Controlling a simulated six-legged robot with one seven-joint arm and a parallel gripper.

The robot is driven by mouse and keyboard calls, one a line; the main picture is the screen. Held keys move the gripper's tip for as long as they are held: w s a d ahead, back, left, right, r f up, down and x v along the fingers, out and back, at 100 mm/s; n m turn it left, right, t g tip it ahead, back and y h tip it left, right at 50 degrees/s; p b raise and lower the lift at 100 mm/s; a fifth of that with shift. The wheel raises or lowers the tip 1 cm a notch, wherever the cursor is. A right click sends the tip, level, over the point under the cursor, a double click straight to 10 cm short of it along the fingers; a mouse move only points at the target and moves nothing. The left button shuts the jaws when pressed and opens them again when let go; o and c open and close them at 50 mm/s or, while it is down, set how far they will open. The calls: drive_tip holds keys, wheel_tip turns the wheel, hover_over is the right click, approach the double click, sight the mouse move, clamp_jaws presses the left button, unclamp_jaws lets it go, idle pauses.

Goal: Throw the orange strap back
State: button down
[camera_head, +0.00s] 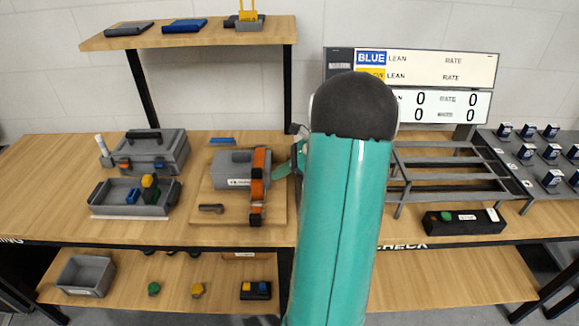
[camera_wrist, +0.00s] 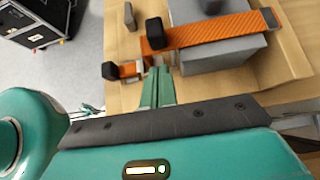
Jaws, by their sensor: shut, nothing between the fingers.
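The orange strap (camera_head: 258,180) lies over the right end of a grey block (camera_head: 232,172) on a wooden board. In the wrist view the strap (camera_wrist: 215,29) runs across the grey block (camera_wrist: 222,58), with a metal end piece at one end. A black knob (camera_wrist: 155,33) stands by its other end. A second black knob (camera_wrist: 110,70) sits beside a short orange piece. My gripper (camera_wrist: 158,73) is shut and empty, its teal fingers together close to the strap's knob end. Contact cannot be told. In the head view my gripper (camera_head: 281,172) is partly hidden by my arm.
A dark handle (camera_head: 211,208) lies on the board (camera_head: 228,215) left of the strap. A grey toolbox (camera_head: 148,152) and an open tray (camera_head: 110,197) stand farther left. A metal rack (camera_head: 440,170) is at the right. A shelf (camera_head: 190,38) hangs over the table's back.

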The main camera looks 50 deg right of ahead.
drive_tip(key=x, duration=0.4)
drive_tip(key=shift+r, duration=0.15)
